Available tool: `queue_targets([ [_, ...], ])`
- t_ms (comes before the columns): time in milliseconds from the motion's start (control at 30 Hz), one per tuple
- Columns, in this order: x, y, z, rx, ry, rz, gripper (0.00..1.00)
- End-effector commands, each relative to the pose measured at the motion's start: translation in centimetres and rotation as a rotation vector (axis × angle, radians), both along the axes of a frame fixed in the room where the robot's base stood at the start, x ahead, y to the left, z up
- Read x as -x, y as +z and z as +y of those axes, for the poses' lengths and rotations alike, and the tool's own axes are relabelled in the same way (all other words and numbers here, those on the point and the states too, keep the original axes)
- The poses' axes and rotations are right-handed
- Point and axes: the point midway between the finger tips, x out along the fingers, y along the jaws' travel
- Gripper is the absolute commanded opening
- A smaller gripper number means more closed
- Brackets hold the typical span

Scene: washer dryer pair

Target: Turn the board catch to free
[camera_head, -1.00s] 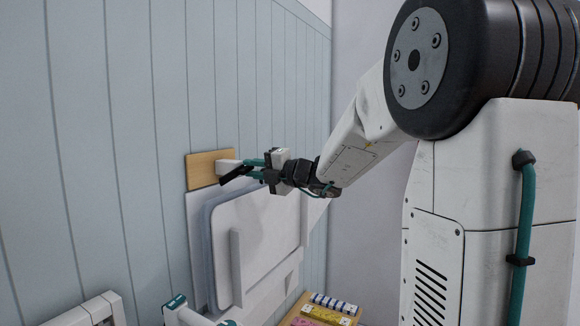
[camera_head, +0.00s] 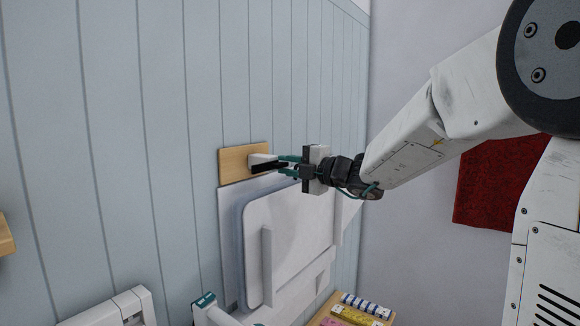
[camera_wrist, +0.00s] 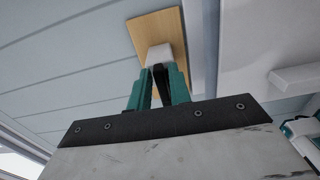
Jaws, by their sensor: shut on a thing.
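The board catch is a black lever (camera_head: 265,167) on a white block (camera_head: 262,158), fixed to a wooden plate (camera_head: 233,166) on the panelled wall. The white board (camera_head: 305,225) stands folded upright against the wall just below it. My gripper (camera_head: 286,166) reaches in from the right, its teal fingers on either side of the lever. In the wrist view the black lever (camera_wrist: 160,82) lies between the two teal fingers, below the white block (camera_wrist: 158,55) and wooden plate (camera_wrist: 158,28). The gripper is shut on the lever, which looks nearly level in the head view.
A tray of coloured items (camera_head: 360,312) stands low at the right of the board. White fixtures (camera_head: 115,310) show at the bottom left. A red cloth (camera_head: 487,185) hangs on the right wall. The wall left of the plate is clear.

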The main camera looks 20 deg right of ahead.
Motion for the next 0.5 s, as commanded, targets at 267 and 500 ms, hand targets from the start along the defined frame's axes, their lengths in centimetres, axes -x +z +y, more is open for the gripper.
queue_targets([
  [267, 0.0, -0.1, -0.1, 0.001, 0.0, 0.001, 0.33],
  [500, 1.3, 0.0, -1.0, -0.001, -0.004, 0.001, 0.33],
])
